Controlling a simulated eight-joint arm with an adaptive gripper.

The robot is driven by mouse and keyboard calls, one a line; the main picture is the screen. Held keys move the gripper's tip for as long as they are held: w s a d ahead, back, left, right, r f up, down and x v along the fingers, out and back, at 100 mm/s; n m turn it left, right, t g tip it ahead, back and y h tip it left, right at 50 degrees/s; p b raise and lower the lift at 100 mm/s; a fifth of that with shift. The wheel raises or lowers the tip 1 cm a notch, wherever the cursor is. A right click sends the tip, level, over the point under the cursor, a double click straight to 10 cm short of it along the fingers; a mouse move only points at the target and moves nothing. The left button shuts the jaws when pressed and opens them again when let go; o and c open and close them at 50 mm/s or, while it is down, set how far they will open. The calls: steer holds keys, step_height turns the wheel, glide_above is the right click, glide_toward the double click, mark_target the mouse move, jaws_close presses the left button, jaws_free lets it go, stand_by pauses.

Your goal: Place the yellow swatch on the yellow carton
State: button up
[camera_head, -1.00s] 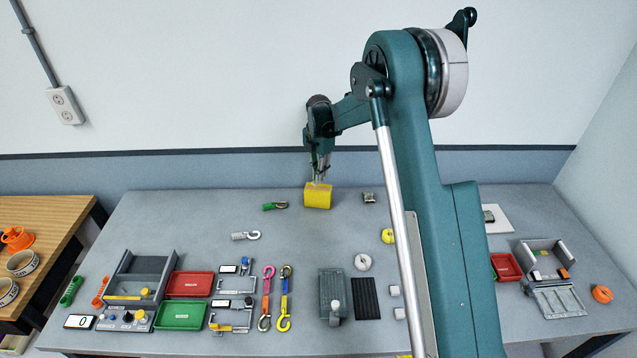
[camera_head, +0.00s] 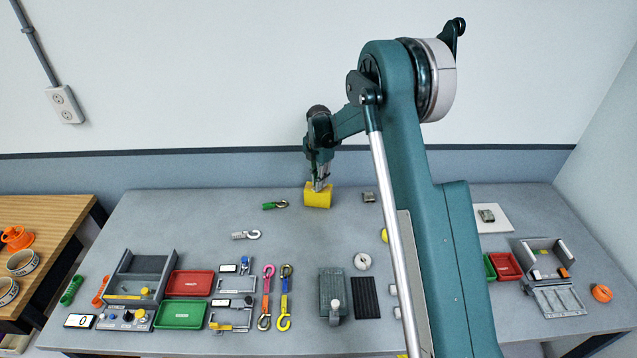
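A yellow box-like block (camera_head: 316,199), which looks like the yellow carton, stands near the back middle of the grey table. My gripper (camera_head: 319,187) points down at the block's top and overlaps its upper edge in the picture. I cannot tell whether the fingers touch it, or whether they hold anything thin. No separate yellow swatch can be made out; it may be hidden or too small to see.
My arm hides a strip of the table right of the middle, with part of a yellow round thing (camera_head: 384,235) beside it. A green-and-grey hook (camera_head: 275,205) lies left of the block. Trays, hooks and fixtures fill the front. The back left is clear.

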steer(key=shift+o, duration=1.1)
steer(key=shift+r, duration=0.2)
step_height(320, 180, up, 12)
stand_by(0.4)
